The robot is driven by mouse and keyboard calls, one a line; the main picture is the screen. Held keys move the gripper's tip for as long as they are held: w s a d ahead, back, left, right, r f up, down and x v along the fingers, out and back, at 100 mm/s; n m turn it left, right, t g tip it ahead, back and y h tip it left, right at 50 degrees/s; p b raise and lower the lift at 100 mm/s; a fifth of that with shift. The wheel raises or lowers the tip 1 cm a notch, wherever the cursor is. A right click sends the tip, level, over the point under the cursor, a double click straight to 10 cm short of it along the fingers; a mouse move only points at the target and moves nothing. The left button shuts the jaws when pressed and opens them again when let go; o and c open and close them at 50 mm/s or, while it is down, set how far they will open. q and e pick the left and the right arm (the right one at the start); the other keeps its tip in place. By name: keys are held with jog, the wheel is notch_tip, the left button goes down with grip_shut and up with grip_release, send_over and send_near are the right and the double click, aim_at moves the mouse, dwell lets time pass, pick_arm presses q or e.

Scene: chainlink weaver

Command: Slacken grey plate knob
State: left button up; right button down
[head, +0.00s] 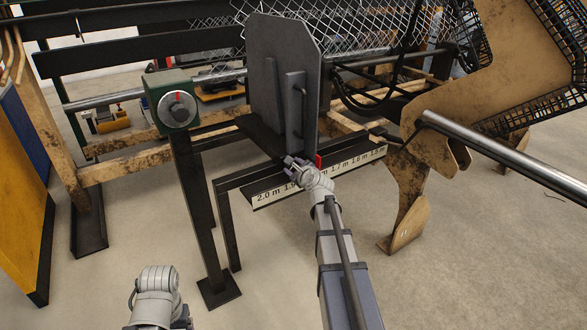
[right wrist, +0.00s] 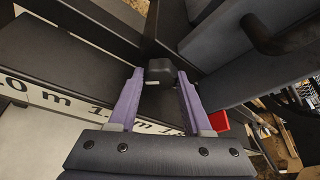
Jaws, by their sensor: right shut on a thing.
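The grey plate (head: 265,85) stands upright on a dark rail in the head view, with a bracket and a handle on its near face. In the right wrist view, the black plate knob (right wrist: 160,72) sits at the foot of the grey plate (right wrist: 232,40). My right gripper (head: 294,164) is at the plate's base; its purple fingers (right wrist: 160,85) are shut on the knob, one on each side. The knob is hidden by the gripper in the head view. Only a grey part of my left arm shows at the bottom left; its gripper is not visible.
A length scale (head: 270,194) runs along the rail, with a red marker (head: 319,161) beside my right gripper. A green box with a red-marked dial (head: 178,108) stands on a post to the left. A metal bar (head: 510,160) juts in at the right. The floor in front is clear.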

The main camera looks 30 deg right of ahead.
dwell(0.3)
jog(key=shift+c, duration=1.7)
grip_release()
jog(key=p+v, duration=0.2)
jog(key=v, duration=0.5)
jog(key=shift+s, duration=0.4)
jog(key=shift+a, duration=0.1)
